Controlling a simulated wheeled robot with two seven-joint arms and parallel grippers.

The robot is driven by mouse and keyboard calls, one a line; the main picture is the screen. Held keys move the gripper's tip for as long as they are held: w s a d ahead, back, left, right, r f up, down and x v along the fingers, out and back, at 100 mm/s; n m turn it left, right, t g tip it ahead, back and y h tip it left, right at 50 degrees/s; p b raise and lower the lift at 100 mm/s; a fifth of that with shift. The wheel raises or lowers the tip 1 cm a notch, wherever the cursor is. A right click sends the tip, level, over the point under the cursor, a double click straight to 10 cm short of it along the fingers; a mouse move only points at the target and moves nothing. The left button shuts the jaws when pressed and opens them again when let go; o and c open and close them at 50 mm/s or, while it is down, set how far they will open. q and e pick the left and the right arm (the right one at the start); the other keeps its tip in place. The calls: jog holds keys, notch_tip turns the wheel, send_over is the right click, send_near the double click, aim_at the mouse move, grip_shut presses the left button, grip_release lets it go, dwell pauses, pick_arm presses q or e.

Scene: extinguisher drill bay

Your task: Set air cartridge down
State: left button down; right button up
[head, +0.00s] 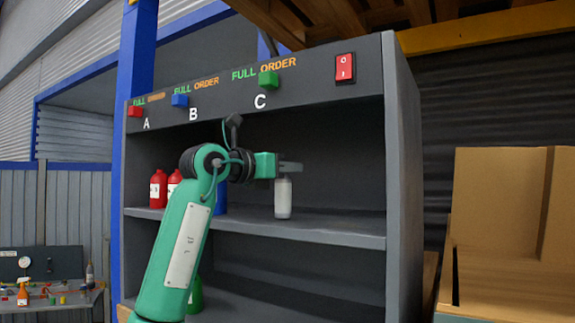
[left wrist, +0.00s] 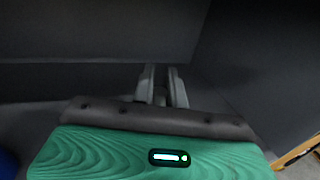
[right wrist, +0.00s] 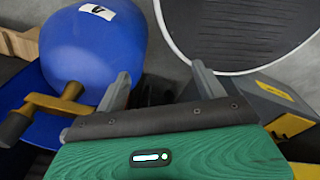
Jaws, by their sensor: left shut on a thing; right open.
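The air cartridge (head: 283,199) is a pale grey-white upright cylinder in the head view, inside the upper bay of the dark shelf unit under letter C. My left gripper (head: 289,168) is shut on its top from above. The cartridge's lower end is at or just above the shelf board (head: 325,229); I cannot tell whether it touches. In the left wrist view the left gripper's fingers (left wrist: 163,84) are close together, and the cartridge is mostly hidden between them. My right gripper (right wrist: 160,73) is open and empty in the right wrist view, out of the head view.
Red bottles (head: 158,189) stand at the left of the shelf, with a blue one (head: 221,197) partly behind my arm. A red switch (head: 344,67) is on the header. A blue rounded vessel (right wrist: 92,45) is close to my right gripper. The shelf right of the cartridge is clear.

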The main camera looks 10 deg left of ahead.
pick_arm(q)
jog(key=shift+f, duration=0.25)
jog(key=c, duration=1.4)
grip_release()
jog(key=shift+w+d, duration=0.1)
jog(key=shift+d, duration=0.05)
jog(key=shift+c, duration=0.2)
jog(key=shift+r, duration=0.1)
jog(key=shift+r, duration=0.25)
jog(key=b+v, duration=0.2)
jog(key=v, duration=0.1)
jog(key=shift+f+b, duration=0.35)
jog(key=shift+b, duration=0.05)
jog(key=b+v, duration=0.5)
jog(key=v, duration=0.4)
jog(key=shift+r, duration=0.25)
